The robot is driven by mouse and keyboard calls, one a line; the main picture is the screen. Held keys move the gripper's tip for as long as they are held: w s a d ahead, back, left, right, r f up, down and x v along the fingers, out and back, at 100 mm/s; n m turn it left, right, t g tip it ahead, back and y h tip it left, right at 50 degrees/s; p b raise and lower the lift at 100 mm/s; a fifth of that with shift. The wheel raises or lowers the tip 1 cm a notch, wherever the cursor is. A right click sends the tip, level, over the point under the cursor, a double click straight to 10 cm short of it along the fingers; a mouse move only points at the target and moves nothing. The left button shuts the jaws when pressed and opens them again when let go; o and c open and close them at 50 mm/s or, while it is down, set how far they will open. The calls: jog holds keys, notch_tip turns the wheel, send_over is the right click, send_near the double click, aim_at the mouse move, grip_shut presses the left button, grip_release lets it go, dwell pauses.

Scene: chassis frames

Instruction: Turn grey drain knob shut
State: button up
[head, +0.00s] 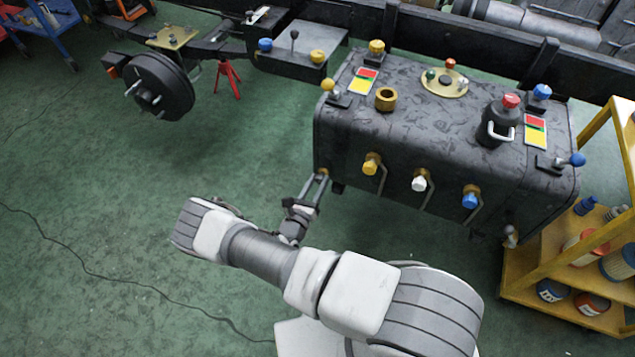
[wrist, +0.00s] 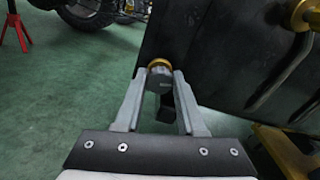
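The grey drain knob (wrist: 159,84) sits on a brass collar on the dark tank's face in the wrist view. A dark tab hangs below it. The brass collar also shows at the tank's lower left in the head view (head: 324,172); the knob's grey body is hard to make out there. My gripper (wrist: 160,80) has one finger on each side of the knob, and no gap shows between the fingertips and the knob. In the head view my gripper (head: 313,178) reaches up to the tank's lower left corner.
The dark tank (head: 440,125) carries yellow, white and blue valves (head: 419,183) on its front, to the right of my gripper. A yellow shelf cart (head: 540,280) stands at the right. Open green floor (head: 90,230) lies to the left.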

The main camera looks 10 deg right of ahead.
grip_shut()
jog(key=m+p, duration=0.2)
jog(key=m, duration=0.2)
jog(key=shift+r, duration=0.1)
jog(key=m+p, duration=0.2)
jog(key=m, duration=0.3)
jog(key=shift+s, duration=0.1)
jog(key=m+p, duration=0.2)
jog(key=m, duration=0.3)
jog(key=shift+d+m+p, duration=0.1)
jog(key=shift+m+p, duration=0.3)
jog(key=m, duration=0.5)
jog(key=shift+f+m+p, duration=0.3)
jog(key=shift+m, duration=0.1)
